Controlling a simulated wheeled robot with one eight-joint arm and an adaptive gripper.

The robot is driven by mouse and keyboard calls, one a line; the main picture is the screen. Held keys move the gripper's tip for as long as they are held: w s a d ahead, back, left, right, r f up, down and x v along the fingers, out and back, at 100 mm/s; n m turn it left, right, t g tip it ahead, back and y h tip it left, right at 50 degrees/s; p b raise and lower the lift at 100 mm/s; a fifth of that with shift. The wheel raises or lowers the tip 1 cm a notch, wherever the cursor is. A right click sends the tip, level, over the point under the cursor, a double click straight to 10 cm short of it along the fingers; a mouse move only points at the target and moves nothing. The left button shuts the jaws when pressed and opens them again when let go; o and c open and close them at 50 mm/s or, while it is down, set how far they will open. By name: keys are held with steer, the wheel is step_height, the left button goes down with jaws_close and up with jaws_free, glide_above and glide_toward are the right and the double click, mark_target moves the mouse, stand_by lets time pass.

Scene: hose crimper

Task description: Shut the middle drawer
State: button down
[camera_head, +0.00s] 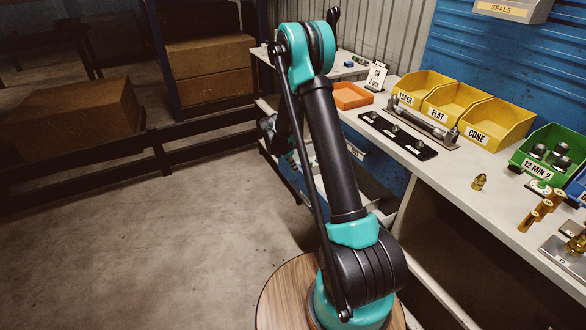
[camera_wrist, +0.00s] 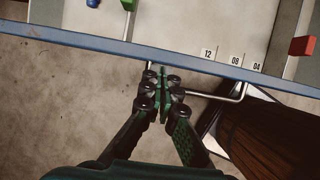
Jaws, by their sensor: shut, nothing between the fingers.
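In the wrist view a drawer stands open, with a blue front edge (camera_wrist: 110,44) and a pale inside marked 12, 08 and 04. A thin metal bar handle (camera_wrist: 215,97) projects from its front. My gripper (camera_wrist: 163,88) is shut and empty at the handle's left part, covering some of it. I cannot tell whether the fingers touch the handle.
The white bench (camera_head: 452,174) holds yellow bins (camera_head: 498,124), an orange tray (camera_head: 352,96) and brass fittings. Clear floor (camera_head: 180,235) lies to the left.

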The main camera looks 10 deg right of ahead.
steer(key=shift+d, duration=0.1)
steer(key=w+d, duration=0.3)
steer(key=d, duration=0.6)
steer(key=w+d, duration=0.3)
steer(key=d, duration=0.6)
steer(key=shift+d, duration=0.35)
steer(key=shift+w, duration=0.1)
